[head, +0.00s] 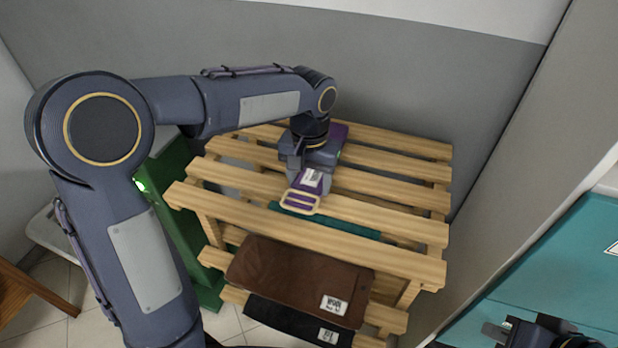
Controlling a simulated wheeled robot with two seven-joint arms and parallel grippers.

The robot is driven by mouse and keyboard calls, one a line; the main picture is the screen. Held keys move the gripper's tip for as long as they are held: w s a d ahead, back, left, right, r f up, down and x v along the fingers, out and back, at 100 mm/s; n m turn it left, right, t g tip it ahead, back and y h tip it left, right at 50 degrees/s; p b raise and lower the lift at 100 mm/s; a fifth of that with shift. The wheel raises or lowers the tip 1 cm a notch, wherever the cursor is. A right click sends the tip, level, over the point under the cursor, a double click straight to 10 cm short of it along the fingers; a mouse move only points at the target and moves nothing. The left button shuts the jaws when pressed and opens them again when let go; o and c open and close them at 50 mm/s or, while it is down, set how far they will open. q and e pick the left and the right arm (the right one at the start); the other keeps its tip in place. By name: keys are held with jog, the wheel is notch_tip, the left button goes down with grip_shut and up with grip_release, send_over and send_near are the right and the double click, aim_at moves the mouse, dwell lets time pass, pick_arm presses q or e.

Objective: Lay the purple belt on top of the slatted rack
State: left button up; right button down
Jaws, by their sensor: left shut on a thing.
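The purple belt (311,181) has a pale gold buckle and a white tag, and it is at the top of the wooden slatted rack (395,183). My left gripper (306,172) points down over the rack and is shut on the belt. The buckle end extends toward the front slat, and more purple shows behind the gripper. The gripper hides the belt's middle. I cannot tell whether the belt touches the slats. My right gripper (496,331) is at the lower right, away from the rack, mostly cut off; its jaw opening is unclear.
A teal item (345,228) shows between the front top slats. Tagged brown (295,278) and black (290,320) items lie on lower slats. A green panel (175,210) stands left of the rack, a grey wall behind. A teal surface (550,270) is at right.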

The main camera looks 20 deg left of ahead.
pick_arm(q)
jog(key=o, duration=1)
notch_tip(320, 180, up, 11)
jog(key=s+a+t+h, duration=0.1)
jog(key=s+a, duration=0.3)
jog(key=s, duration=0.2)
jog(key=s+f+t+h, duration=0.1)
jog(key=s+f, duration=0.2)
jog(key=s, duration=0.2)
jog(key=s+f+n+t+h, duration=0.1)
jog(key=s+f+t, duration=0.1)
jog(key=s, duration=0.3)
jog(key=s+a+f+n+t, duration=0.1)
jog(key=s+f, duration=0.3)
jog(key=s, duration=0.1)
jog(key=shift+s+a+t+h+p, duration=0.1)
jog(key=shift+s+t+h+p, duration=0.15)
jog(key=shift+t+h+p, duration=0.15)
